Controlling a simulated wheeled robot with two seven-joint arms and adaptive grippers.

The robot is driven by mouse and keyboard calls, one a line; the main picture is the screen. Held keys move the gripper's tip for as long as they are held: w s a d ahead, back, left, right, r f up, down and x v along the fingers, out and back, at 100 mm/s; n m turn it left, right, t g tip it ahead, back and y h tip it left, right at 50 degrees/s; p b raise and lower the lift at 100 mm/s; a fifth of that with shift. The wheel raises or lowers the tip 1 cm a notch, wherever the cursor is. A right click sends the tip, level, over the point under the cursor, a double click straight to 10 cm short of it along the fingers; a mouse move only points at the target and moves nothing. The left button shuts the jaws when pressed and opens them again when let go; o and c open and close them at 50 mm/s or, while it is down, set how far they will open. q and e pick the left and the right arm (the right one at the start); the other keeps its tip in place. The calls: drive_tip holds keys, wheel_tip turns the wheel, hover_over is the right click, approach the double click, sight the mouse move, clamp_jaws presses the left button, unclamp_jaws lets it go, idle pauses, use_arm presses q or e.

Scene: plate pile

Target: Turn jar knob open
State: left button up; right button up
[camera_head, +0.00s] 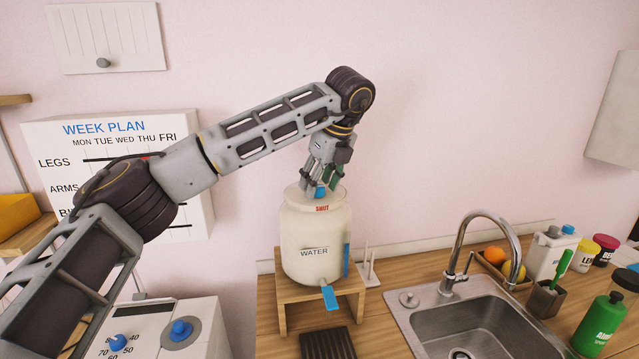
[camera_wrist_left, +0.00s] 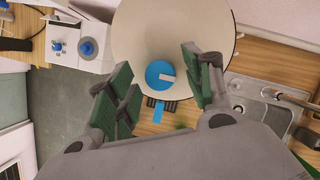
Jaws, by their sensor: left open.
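The cream water jar (camera_head: 318,240) stands upright on a small wooden stand, with a "WATER" label and a blue tap (camera_head: 329,298) low on its front. Its blue knob (camera_head: 320,191) is on top of the lid, near a red "SHUT" mark. In the left wrist view the round blue knob (camera_wrist_left: 160,75) has a white pointer line toward the right. My left gripper (camera_head: 322,183) points down over the lid with its fingers around the knob. In the left wrist view the open left gripper (camera_wrist_left: 160,90) has green-padded fingers on both sides, apart from the knob. My right gripper is not in view.
The wooden stand (camera_head: 282,292) sits on the counter, with a dark drip grate (camera_head: 328,343) in front. A sink (camera_head: 470,325) with a curved tap lies to the right. A white appliance with blue knobs (camera_head: 178,330) stands at the left. The wall is behind the jar.

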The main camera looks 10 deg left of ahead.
use_arm(q)
drive_tip(key=v, duration=1.1)
drive_tip(key=shift+r, duration=0.3)
drive_tip(key=shift+s, duration=0.1)
drive_tip(key=shift+f, duration=0.1)
idle(0.4)
